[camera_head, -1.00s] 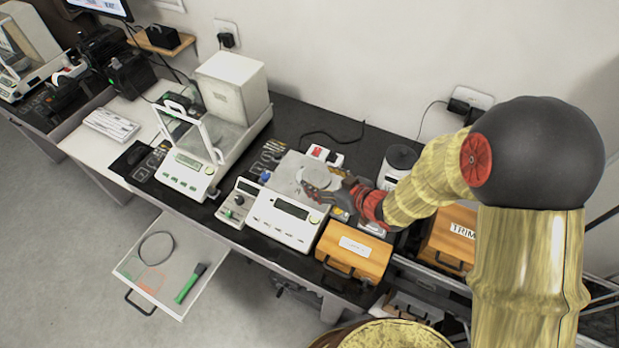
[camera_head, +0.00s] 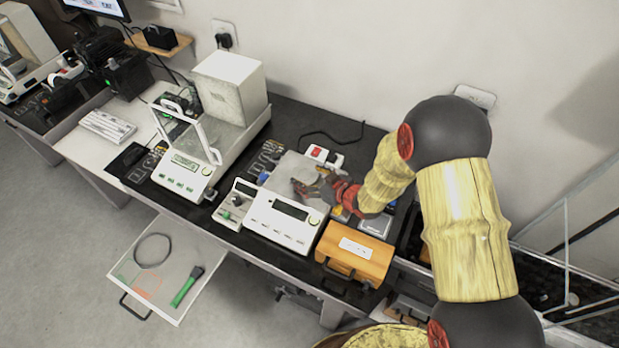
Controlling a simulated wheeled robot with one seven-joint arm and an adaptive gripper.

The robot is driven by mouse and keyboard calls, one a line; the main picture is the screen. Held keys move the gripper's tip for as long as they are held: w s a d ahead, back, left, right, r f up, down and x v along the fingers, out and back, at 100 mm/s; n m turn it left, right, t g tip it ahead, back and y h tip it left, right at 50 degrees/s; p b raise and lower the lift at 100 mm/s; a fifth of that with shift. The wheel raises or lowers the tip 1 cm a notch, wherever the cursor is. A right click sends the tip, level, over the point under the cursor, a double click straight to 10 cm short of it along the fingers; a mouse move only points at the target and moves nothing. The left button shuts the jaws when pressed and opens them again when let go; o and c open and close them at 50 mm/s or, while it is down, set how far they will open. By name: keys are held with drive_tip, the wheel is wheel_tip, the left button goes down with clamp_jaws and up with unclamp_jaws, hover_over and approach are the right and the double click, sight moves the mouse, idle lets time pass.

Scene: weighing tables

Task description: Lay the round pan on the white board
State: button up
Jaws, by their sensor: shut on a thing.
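My gripper (camera_head: 312,186) is over the square grey plate (camera_head: 287,168) of the front balance (camera_head: 290,220). Its fingers are closed where the round pan lay; the pan no longer shows on the plate and is hidden or too small to make out at the fingers. A flat white surface (camera_head: 205,254), which looks like the white board, juts out low in front of the table at the left. A dark wire loop, a small orange outline and a green-handled tool lie on it.
A larger balance with a raised clear door (camera_head: 192,138) stands left of my gripper. A wooden box (camera_head: 355,250) with a handle sits to the right, near the front edge. A keyboard (camera_head: 108,126) lies at the far left. The wall is close behind.

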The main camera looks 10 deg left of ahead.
drive_tip(key=shift+f, duration=0.15)
drive_tip(key=o, duration=1.1)
drive_tip(key=shift+o, duration=0.6)
drive_tip(key=v, duration=0.4)
drive_tip(key=p+v, duration=0.1)
drive_tip(key=v, duration=0.2)
drive_tip(key=shift+s+d+r, duration=0.1)
drive_tip(key=shift+s+r, duration=0.15)
drive_tip(key=shift+r, duration=0.2)
